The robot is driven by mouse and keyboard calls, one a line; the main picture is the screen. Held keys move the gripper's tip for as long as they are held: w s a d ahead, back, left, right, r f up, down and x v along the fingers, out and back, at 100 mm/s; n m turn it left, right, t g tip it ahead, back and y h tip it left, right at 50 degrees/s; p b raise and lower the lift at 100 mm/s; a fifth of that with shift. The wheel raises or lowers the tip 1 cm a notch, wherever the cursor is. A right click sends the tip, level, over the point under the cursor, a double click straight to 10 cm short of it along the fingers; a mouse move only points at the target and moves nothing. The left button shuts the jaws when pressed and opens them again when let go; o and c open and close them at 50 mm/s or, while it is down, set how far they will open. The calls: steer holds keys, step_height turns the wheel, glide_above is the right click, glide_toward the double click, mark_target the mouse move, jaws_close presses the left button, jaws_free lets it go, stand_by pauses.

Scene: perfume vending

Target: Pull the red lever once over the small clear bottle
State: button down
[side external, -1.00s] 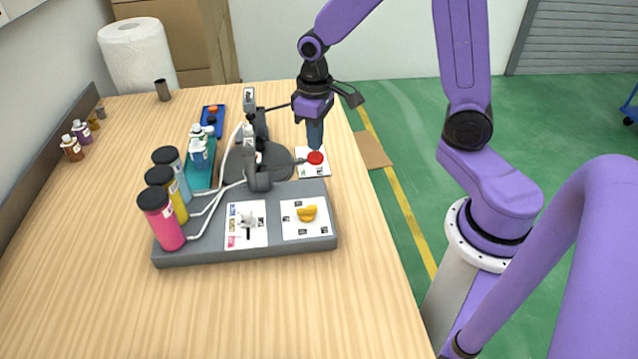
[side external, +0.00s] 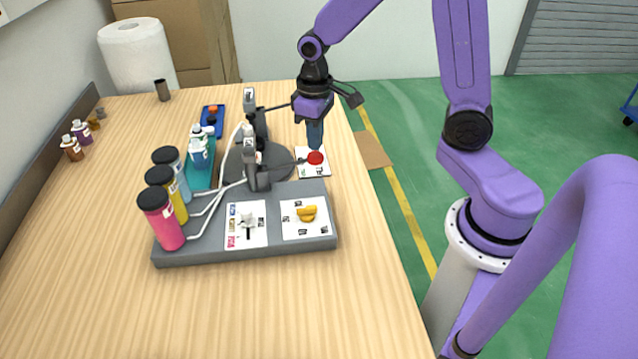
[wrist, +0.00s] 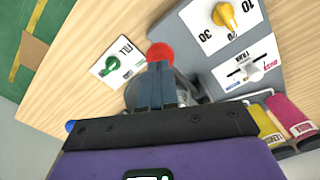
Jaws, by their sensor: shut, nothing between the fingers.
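The red lever's round knob (side external: 316,157) sticks out on a thin dark rod from the dark grey dispenser, over a white card (side external: 312,170). My gripper (side external: 316,147) points down with its blue fingers shut and empty, the tips at the knob's far side. In the wrist view, the red knob (wrist: 160,52) lies just beyond the shut fingertips (wrist: 158,64); touching or a small gap, I cannot tell. The small clear bottle cannot be made out for certain; the dispenser posts in the side view and my fingers in the wrist view hide much of the dispensing spot.
A grey base (side external: 170,255) carries pink, yellow and blue bottles, a white slider and a yellow dial (side external: 307,213). A teal tray (side external: 199,180) with small bottles stands left of the dispenser. The front of the table is clear.

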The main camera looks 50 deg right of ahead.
mark_target(315, 153)
steer(key=shift+f, duration=3.05)
steer(key=shift+r, duration=4.55)
steer(key=s+a+r+n, duration=0.1)
steer(key=s+n, duration=0.3)
steer(key=s, duration=0.7)
steer(key=s+a+r+n, duration=0.2)
steer(key=s+n, duration=0.3)
steer(key=s, duration=0.6)
steer(key=shift+s+a+n, duration=0.2)
steer(key=shift+a+n, duration=0.1)
steer(key=shift+a, duration=0.6)
